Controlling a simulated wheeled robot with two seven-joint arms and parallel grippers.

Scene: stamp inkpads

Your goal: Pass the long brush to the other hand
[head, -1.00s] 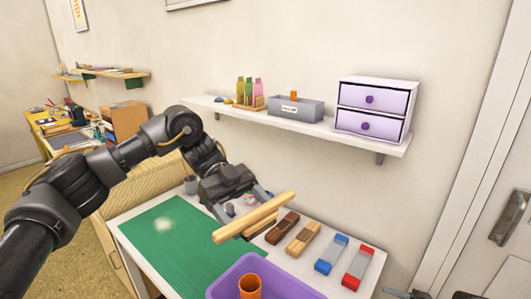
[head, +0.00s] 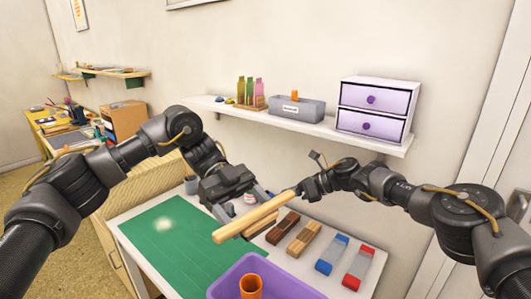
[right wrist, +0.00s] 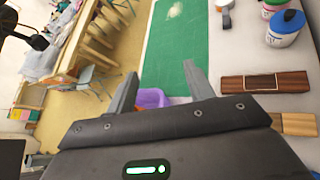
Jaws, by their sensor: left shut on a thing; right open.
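The long brush (head: 228,232) shows as a pale wooden bar slanting up to the right above the table. My left gripper (head: 250,213) is shut on it near its middle, and both ends stick out past the fingers. My right gripper (head: 303,188) is close to the brush's upper right end; I cannot tell in the head view whether they touch. In the right wrist view my right gripper (right wrist: 160,88) is open, with its two fingers apart and no brush visible between them.
Below are a green mat (head: 160,240), a purple bin (head: 285,285) with an orange cup (head: 250,286), wooden blocks (head: 304,239) and blue (head: 332,254) and red-ended (head: 358,268) pieces. A wall shelf (head: 225,112) holds a grey box (head: 297,107) and a drawer unit (head: 372,108).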

